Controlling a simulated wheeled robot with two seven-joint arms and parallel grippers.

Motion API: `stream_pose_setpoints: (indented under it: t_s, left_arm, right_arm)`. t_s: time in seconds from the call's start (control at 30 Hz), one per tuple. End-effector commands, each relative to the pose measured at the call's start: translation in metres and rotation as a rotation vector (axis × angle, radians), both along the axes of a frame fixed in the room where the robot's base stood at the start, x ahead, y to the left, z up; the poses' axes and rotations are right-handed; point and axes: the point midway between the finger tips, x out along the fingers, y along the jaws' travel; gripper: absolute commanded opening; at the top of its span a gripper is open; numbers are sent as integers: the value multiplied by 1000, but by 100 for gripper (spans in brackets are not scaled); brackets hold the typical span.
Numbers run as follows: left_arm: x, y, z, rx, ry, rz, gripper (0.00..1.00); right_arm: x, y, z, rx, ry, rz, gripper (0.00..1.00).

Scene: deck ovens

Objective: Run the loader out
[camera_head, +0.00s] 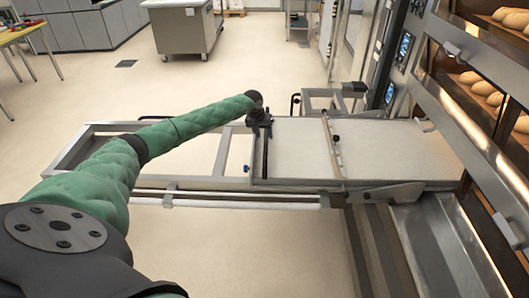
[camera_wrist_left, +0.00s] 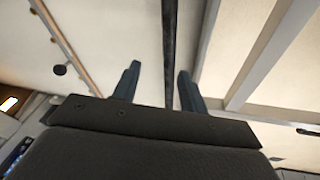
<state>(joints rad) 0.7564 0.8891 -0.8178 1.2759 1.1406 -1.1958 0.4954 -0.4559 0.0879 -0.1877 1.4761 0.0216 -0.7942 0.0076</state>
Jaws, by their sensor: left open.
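The loader is a long metal frame with a pale belt (camera_head: 385,146), its right end at the deck oven (camera_head: 470,115). Its open frame (camera_head: 95,150) extends left over the floor. A dark bar (camera_head: 265,158) crosses the loader at the belt's left edge. My left gripper (camera_head: 260,118) is at the far end of this bar. In the left wrist view my left gripper (camera_wrist_left: 158,70) is open, with the dark bar (camera_wrist_left: 169,45) running between its two fingers. No finger clearly touches the bar. My right gripper is out of view.
Loaves (camera_head: 480,85) sit on lit oven decks at the right. A thin wooden-coloured strip (camera_head: 332,145) crosses the belt. A steel cabinet (camera_head: 183,28) stands at the back, and a yellow-topped table (camera_head: 18,32) at the far left.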

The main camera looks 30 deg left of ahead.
Motion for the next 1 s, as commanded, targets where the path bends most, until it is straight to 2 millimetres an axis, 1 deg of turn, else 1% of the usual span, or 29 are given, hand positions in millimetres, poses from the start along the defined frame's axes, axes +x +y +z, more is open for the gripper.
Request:
stream_pose_setpoints:
  t_s: [0.03,0.1,0.2,0.27,0.37,0.47,0.8,1.0]
  left_arm:
    - [-9,-1,-4,-42,61,53,43]
    - [-21,-5,-6,-86,135,117,43]
    - [-30,-7,-7,-107,194,184,43]
    - [-33,-7,-8,-109,210,211,43]
    - [-33,-7,-9,-112,216,235,43]
    - [-32,-9,-15,-113,216,240,43]
    - [-28,-17,-59,-112,215,238,43]
    - [-25,-19,-79,-112,213,238,43]
  right_arm:
    - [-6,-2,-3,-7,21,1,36]
    - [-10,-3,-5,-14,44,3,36]
    - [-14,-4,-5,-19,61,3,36]
    - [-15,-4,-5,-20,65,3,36]
    - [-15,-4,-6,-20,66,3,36]
    - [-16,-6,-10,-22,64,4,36]
    - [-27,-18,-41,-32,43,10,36]
    - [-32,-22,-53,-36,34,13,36]
